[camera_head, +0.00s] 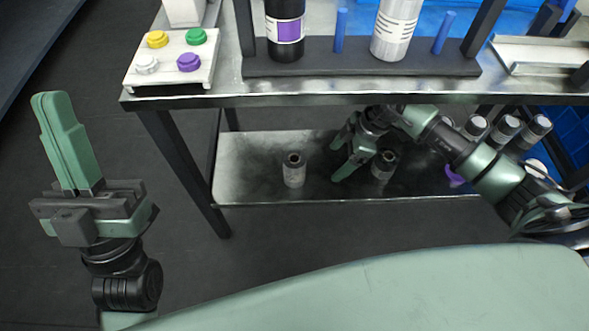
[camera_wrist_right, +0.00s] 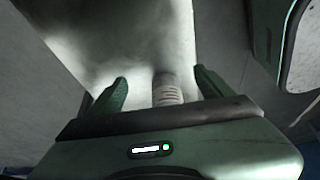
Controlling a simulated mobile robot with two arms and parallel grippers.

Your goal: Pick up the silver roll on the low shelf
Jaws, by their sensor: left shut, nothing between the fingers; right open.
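A silver-grey roll (camera_head: 294,172) with a dark core stands upright on the low shelf (camera_head: 250,150). A similar grey roll (camera_head: 383,168) stands further right, partly hidden by my right arm. My right gripper (camera_head: 337,160) is under the table top, over the low shelf between these rolls, its fingers pointing left toward the left roll. It is open and empty. In the right wrist view, a silver roll (camera_wrist_right: 167,92) with a lined pale label appears between the open fingers, apparently beyond them; contact cannot be told. My left gripper (camera_head: 55,100) is shut and empty, raised left of the table.
The table top (camera_head: 350,92) is above my right gripper. It bears a button box (camera_head: 172,75), a black roll (camera_head: 285,30) and a white roll (camera_head: 396,30) on a dark rack. Several silver-topped rolls and a purple item (camera_head: 454,177) are at the right. A table leg (camera_head: 180,165) stands at left.

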